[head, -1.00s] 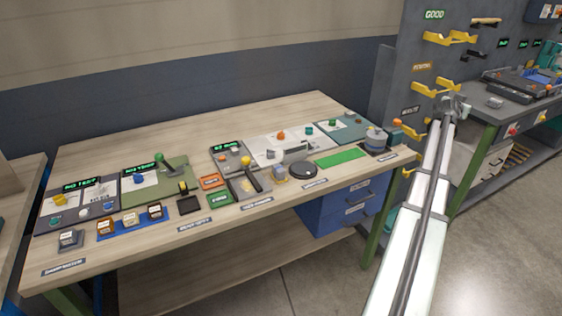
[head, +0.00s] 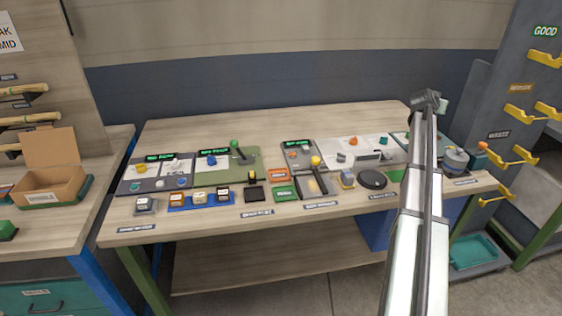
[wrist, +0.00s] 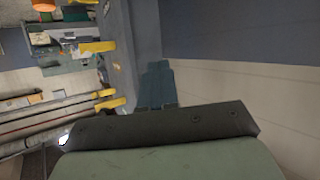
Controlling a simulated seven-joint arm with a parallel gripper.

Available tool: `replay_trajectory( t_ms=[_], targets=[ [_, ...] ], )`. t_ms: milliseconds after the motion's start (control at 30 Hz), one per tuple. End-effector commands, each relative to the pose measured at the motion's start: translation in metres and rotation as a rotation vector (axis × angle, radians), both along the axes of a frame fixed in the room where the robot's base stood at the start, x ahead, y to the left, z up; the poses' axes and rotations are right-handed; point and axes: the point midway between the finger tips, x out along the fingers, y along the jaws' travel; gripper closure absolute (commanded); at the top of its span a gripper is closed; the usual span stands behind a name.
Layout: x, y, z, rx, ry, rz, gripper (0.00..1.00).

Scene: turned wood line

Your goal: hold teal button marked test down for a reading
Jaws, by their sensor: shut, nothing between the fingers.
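A small teal button (head: 134,189) sits at the front left of the dark grey panel (head: 150,180) at the left end of the bench. Its marking is too small to read. A white button and a blue button are to its right on the same panel. My gripper (head: 430,99) is shut and empty, raised above the bench's right end, far to the right of the teal button. In the wrist view, the dark gripper body fills the lower part, and no button shows there.
The wooden bench (head: 230,122) carries several panels, a green-knobbed lever (head: 236,145), small labelled blocks on a blue strip (head: 180,208) and a black disc (head: 372,179). Yellow hooks (head: 520,112) stick out from the grey rack at right. A cardboard box (head: 55,180) stands on the left table.

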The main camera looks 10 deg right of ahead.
Motion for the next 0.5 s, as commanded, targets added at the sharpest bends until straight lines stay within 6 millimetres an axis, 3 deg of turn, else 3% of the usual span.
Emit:
replay_trajectory(
  t_ms=[100, 500],
  targets=[
    [0.03, 0.042, -0.004, 0.005, 0.027, 0.044, 1.0],
    [0.105, 0.182, -0.016, 0.012, 0.12, 0.182, 1.0]
  ],
)
